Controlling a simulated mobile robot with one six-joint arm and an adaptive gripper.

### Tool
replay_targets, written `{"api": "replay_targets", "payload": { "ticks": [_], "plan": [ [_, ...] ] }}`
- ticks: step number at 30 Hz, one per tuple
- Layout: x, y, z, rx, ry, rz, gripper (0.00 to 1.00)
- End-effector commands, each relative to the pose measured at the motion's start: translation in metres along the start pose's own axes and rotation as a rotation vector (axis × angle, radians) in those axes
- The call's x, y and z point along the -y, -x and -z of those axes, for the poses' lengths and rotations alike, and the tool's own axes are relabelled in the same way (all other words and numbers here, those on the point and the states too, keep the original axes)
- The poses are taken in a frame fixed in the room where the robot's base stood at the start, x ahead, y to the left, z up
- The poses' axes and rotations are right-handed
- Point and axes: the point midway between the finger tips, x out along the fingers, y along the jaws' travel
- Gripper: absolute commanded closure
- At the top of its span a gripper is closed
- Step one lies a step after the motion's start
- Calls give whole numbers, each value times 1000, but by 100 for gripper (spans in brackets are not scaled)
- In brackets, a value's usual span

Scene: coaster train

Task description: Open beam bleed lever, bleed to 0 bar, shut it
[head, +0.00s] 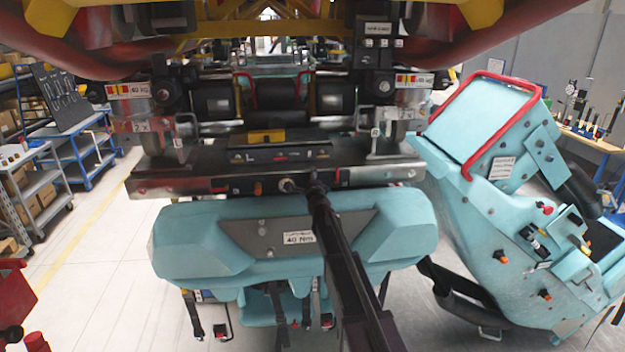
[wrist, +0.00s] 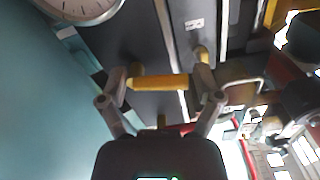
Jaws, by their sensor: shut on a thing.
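In the wrist view, my gripper (wrist: 160,76) has its two fingers at the ends of a short yellow bar (wrist: 158,82), which looks like the bleed lever's handle, and is shut on it. A round white-faced gauge (wrist: 82,8) is cut off at the upper left; its reading cannot be made out. In the head view, my dark arm reaches up to the front edge of the metal beam (head: 160,182). My gripper (head: 316,186) is small there, and the lever cannot be told apart from it.
A teal seat unit (head: 190,240) with a 40 Nm label hangs just below the beam. Another teal seat with a red bar (head: 495,75) stands tilted at the right. Shelf carts (head: 40,185) stand at the left.

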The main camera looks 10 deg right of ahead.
Motion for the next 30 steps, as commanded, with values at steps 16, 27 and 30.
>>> {"api": "replay_targets", "payload": {
  "ticks": [16,27,30],
  "plan": [
    [0,-2,-5,0,224,-1,64],
    [0,-2,-5,0,227,-1,11],
    [0,-2,-5,0,226,-1,0]
  ]
}}
